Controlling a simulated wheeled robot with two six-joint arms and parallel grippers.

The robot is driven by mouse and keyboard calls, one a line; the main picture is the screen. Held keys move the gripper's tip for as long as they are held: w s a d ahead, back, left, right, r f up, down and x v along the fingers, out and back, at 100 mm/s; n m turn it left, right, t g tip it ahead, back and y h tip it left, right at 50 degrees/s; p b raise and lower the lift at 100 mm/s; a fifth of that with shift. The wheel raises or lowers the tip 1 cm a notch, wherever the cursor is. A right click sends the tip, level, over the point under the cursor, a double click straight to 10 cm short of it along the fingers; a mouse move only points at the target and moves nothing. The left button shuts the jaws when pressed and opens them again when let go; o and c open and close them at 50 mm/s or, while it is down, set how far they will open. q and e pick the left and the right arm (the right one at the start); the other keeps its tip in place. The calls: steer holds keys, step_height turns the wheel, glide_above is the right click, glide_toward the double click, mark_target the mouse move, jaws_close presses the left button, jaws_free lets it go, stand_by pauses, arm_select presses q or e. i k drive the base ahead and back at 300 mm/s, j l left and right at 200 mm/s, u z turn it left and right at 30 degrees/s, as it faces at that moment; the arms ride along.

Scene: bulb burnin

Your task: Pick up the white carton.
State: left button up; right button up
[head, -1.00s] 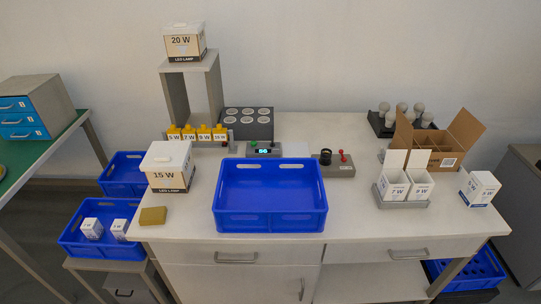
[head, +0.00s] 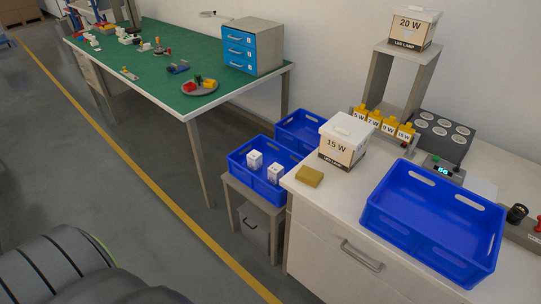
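Two small white cartons stand apart in a blue crate (head: 283,202) on a low grey stand, left of the white bench. One white carton (head: 255,160) is farther back and left. The other white carton (head: 275,174) is nearer and right; the print on both is too small to read. A larger 15 W lamp box (head: 342,150), beige with a white lid, stands on the bench's left corner. Neither of my grippers is in view.
A second blue crate (head: 301,128) sits behind the first. A yellow block (head: 309,177) and a large empty blue tray (head: 432,215) are on the bench. A green table (head: 215,108) with a blue-drawer cabinet (head: 252,48) stands left. Floor between is clear.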

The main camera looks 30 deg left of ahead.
mark_target(276, 171)
steer(key=u, duration=1)
